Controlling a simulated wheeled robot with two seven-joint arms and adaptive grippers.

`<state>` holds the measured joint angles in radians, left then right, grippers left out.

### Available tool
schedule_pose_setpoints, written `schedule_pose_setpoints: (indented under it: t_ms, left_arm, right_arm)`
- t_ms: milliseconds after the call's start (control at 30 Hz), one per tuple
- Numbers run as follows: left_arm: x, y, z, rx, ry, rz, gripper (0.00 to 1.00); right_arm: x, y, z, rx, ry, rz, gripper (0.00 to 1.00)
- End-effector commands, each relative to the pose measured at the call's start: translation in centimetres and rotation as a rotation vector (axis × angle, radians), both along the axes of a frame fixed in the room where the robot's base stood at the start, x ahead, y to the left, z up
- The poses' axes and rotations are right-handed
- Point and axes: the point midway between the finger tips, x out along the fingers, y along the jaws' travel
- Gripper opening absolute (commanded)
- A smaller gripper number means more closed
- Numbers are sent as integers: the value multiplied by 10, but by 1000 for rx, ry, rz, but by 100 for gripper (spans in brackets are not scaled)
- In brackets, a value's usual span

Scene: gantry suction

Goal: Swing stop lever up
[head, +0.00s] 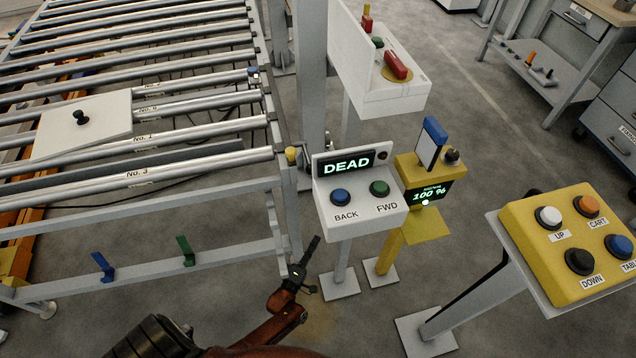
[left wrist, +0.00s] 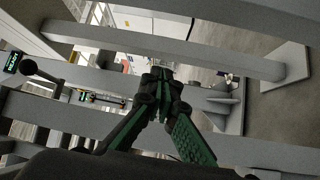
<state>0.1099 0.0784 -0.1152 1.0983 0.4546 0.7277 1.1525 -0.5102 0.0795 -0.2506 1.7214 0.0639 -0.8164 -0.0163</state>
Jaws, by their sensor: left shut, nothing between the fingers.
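No part in view is labelled as the stop lever. A blue lever (head: 103,266) and a green lever (head: 186,250) stick up from the lower side rail of the roller conveyor. A yellow knob (head: 291,154) sits at the conveyor's near right corner, and a blue knob (head: 253,74) is further back on the same side. My left gripper (head: 311,248) is shut and empty, right of the conveyor's corner leg and low in front of the grey console. In the left wrist view its green-padded fingers (left wrist: 160,75) meet at the tips among grey beams. My right gripper is not in view.
The grey console (head: 360,215) reads DEAD, with BACK and FWD buttons. A yellow post (head: 400,168) reading 100 % stands beside it. A yellow button panel (head: 560,285) is at the right. A plate (head: 60,135) lies on the rollers. Floor is clear below the conveyor's front.

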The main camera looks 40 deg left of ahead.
Motion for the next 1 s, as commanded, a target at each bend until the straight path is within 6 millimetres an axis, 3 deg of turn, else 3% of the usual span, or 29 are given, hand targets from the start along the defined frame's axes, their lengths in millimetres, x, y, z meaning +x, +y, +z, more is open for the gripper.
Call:
schedule_pose_setpoints:
  t_ms: [33,133,233,400,633,1000]
  left_arm:
    - [19,6,8,-124,-135,26,0]
    - [40,24,58,-375,-422,54,0]
    - [44,39,95,-577,-668,46,0]
    - [37,56,127,-774,-928,13,0]
    - [38,67,148,-831,-1014,-5,0]
    - [76,102,195,-829,-1011,-6,0]
  right_arm:
    - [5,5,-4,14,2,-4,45]
    - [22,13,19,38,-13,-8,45]
    - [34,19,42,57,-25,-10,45]
    - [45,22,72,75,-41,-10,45]
    - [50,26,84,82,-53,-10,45]
    - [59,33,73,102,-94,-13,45]
